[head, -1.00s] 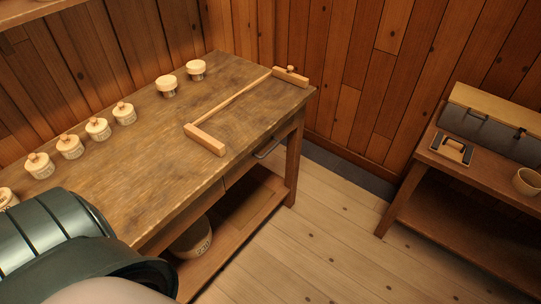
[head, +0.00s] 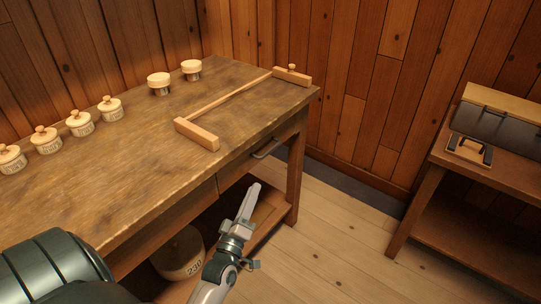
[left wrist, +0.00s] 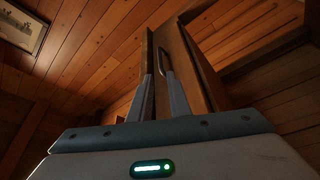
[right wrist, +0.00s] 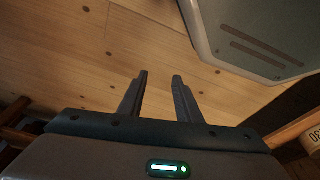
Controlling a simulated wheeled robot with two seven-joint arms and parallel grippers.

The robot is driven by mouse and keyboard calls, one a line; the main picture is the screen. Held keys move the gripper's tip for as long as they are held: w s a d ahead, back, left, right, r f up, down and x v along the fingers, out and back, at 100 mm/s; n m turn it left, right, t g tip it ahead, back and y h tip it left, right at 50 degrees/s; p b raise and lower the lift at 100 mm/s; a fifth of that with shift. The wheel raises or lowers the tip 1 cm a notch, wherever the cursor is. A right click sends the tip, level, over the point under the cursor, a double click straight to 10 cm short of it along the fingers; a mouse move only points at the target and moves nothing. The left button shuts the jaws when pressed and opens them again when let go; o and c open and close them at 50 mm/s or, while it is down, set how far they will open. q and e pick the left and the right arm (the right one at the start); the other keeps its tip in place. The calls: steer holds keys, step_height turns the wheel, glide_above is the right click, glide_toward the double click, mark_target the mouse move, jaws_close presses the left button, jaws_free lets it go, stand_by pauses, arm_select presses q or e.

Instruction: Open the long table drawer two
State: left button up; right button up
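The long wooden table (head: 120,150) has a drawer front (head: 240,165) at its right end, with a metal bar handle (head: 265,150). The drawer looks shut. A seam to its left marks another front, partly hidden; I see no number on either. My left gripper (head: 254,187) is in front of and below the handle, apart from it. In the left wrist view my left gripper (left wrist: 159,74) is open, its tips pointing toward the handle (left wrist: 162,58), which appears between or just beyond them. My right gripper (right wrist: 160,75) is open and empty above the floor.
A lidded pot (head: 180,255) stands on the table's lower shelf (head: 268,212). A side table (head: 440,160) is at the right. The floor (head: 330,215) between is clear.

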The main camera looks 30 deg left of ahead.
mark_target(270, 150)
stand_by(0.3)
